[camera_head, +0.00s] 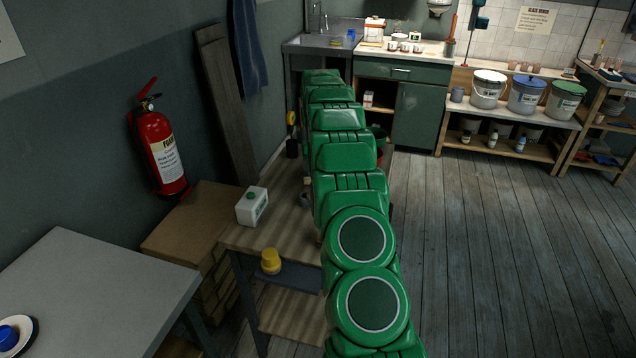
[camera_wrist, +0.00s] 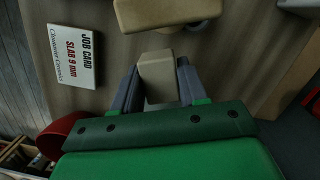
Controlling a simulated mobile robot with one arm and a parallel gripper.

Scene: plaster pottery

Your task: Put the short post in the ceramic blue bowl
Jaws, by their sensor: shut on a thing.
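In the wrist view my gripper (camera_wrist: 156,88) is shut on a beige block, which looks like the short post (camera_wrist: 158,75). The post sits between the two grey fingers, above a brown striped bench top (camera_wrist: 115,70); I cannot tell whether it touches the bench. In the head view my green arm hides the gripper and the post. A small blue thing, perhaps the blue bowl (camera_head: 7,336), stands on a white dish (camera_head: 20,345) on the grey table (camera_head: 90,275) at the lower left. It is partly cut off by the frame edge.
Another beige block (camera_wrist: 165,12), a job card (camera_wrist: 73,55) and a red bowl (camera_wrist: 60,133) are near the gripper. Cardboard boxes (camera_head: 190,222) stand between table and bench.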

